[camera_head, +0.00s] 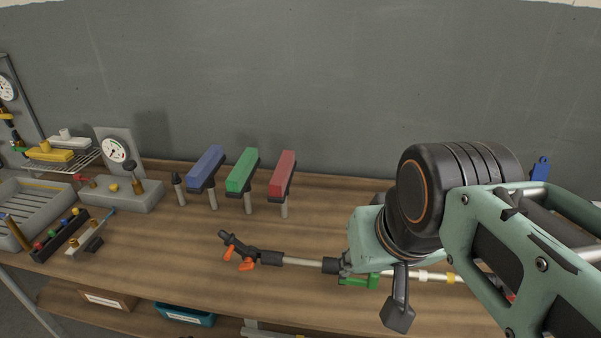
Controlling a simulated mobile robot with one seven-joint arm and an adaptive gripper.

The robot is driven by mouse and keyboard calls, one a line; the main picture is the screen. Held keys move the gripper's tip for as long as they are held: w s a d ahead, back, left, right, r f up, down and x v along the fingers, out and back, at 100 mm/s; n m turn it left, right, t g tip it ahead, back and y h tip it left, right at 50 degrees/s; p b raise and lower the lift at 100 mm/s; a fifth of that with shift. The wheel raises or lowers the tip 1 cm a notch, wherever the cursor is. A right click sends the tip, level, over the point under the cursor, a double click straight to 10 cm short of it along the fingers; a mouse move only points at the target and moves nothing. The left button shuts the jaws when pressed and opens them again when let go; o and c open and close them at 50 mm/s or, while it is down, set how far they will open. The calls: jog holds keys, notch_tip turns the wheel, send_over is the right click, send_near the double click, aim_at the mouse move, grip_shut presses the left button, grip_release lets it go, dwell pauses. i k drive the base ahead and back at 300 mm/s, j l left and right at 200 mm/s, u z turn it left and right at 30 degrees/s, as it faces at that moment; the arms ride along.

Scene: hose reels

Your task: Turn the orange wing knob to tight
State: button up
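A dark spray lance (268,257) lies on the wooden bench, with a black angled head at its left end and a pale metal tube running right. Two orange lobes show under the head, the left one (228,254) and the right one (246,265); they look like the wings of the orange knob, but its tightness cannot be read. My gripper (345,266) is mostly hidden by my green and black arm. Dark parts of it appear beside the lance's black collar, right of the orange knob and apart from it. I cannot see its fingertips clearly or whether it touches the lance.
Blue (206,168), green (241,171) and red (282,174) blocks on posts stand behind the lance. A gauge block (118,193), a grey tray (35,203) and small fittings crowd the left. A green part (358,281) lies below my wrist.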

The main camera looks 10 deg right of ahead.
aim_at(248, 264)
jog(key=u, duration=0.8)
jog(key=i+j+z, duration=0.25)
jog(key=k+l+z, duration=0.1)
jog(key=k, duration=0.3)
jog(key=i+u, duration=0.25)
jog(key=k+l, duration=0.05)
